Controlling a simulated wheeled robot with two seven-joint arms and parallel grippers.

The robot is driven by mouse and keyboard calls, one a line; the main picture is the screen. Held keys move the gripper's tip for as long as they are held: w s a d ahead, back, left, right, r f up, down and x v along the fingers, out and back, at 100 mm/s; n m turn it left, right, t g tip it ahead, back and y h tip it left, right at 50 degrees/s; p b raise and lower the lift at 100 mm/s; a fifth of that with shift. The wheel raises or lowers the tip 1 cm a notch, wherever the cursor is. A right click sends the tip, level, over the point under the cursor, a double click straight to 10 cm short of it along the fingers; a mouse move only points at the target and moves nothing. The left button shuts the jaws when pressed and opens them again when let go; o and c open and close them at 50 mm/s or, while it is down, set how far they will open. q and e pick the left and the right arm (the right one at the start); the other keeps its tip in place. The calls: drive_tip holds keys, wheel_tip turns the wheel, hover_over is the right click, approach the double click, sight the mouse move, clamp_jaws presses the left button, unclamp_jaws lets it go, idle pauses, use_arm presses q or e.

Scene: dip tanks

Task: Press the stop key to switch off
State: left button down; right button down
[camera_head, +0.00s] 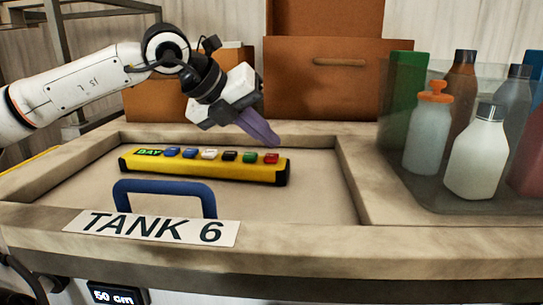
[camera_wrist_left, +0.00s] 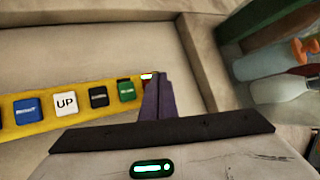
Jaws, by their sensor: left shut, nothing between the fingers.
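I cannot read a stop label on any key. My left gripper (camera_head: 272,141) is shut and empty, its purple fingers pointing down just above the red key; contact cannot be told. In the left wrist view the fingers (camera_wrist_left: 157,97) hide most of the bar's end, next to the green key (camera_wrist_left: 127,91). My right gripper is out of view.
A blue handle (camera_head: 165,186) stands in front of the bar, behind the "TANK 6" sign (camera_head: 150,228). A clear bin (camera_head: 400,185) with several bottles stands at right. Brown boxes (camera_head: 325,85) stand behind. The recess right of the bar is clear.

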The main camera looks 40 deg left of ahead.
sight(266, 158)
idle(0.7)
use_arm(q)
drive_tip(key=shift+f, duration=0.1)
drive_tip(key=shift+f+b, duration=0.35)
drive_tip(key=shift+b, duration=0.15)
drive_tip(key=shift+f+b, duration=0.45)
drive_tip(key=shift+f, duration=0.05)
idle(0.5)
drive_tip(key=shift+r+p, duration=0.75)
drive_tip(key=shift+r, duration=0.15)
drive_tip(key=shift+r, duration=0.1)
wheel_tip(266, 158, up, 5)
drive_tip(key=p, duration=0.4)
